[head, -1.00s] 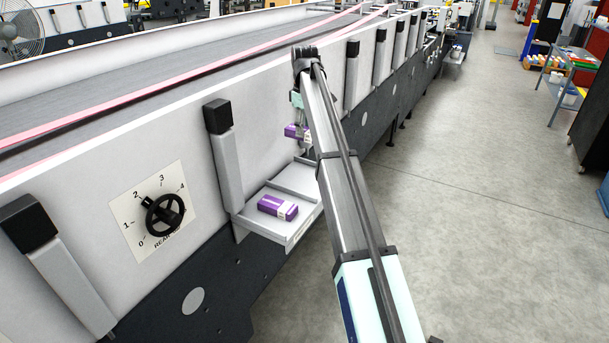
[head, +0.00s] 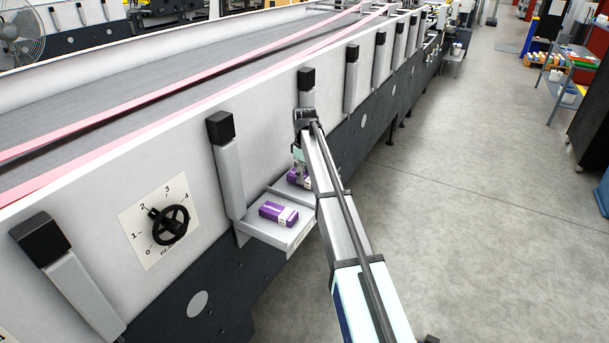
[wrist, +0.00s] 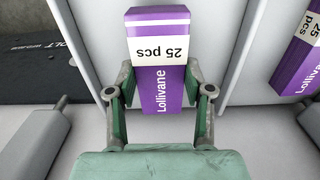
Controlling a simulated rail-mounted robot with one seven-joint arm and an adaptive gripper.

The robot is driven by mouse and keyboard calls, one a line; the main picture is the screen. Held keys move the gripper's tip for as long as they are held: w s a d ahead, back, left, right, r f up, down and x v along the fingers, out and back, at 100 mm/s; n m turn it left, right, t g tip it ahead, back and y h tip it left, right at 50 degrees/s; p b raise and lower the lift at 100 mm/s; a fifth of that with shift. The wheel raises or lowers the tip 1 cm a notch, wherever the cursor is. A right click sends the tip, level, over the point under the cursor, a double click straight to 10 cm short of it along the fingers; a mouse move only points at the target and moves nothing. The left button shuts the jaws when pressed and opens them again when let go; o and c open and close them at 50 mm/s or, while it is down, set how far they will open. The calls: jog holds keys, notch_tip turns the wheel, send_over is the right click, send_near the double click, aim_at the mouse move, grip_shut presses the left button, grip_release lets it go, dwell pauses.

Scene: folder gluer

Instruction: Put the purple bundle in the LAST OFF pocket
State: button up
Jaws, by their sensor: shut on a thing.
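My gripper (wrist: 160,84) is shut on a purple bundle (wrist: 158,50) with a white "25 pcs" band and the name Lollivane. In the head view this held bundle (head: 297,179) is low at the far pocket of a light grey tray (head: 262,233) on the machine's side. My arm hides part of that pocket, and I cannot tell whether the bundle touches its floor. A second purple bundle (head: 278,214) lies in the near pocket. It also shows at the right of the wrist view (wrist: 302,62). Pocket labels are not readable.
A divider (wrist: 238,45) stands between the two bundles. A grey post with a black cap (head: 226,165) rises beside the tray, and another post (head: 306,85) stands behind my gripper. A dial with a black handwheel (head: 170,226) is at left.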

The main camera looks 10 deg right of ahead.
aim_at(305, 176)
jog(key=shift+f, duration=0.6)
jog(key=o, duration=1.2)
jog(key=shift+f, duration=0.1)
notch_tip(305, 176, up, 12)
jog(key=b, duration=0.3)
jog(key=shift+b, duration=0.3)
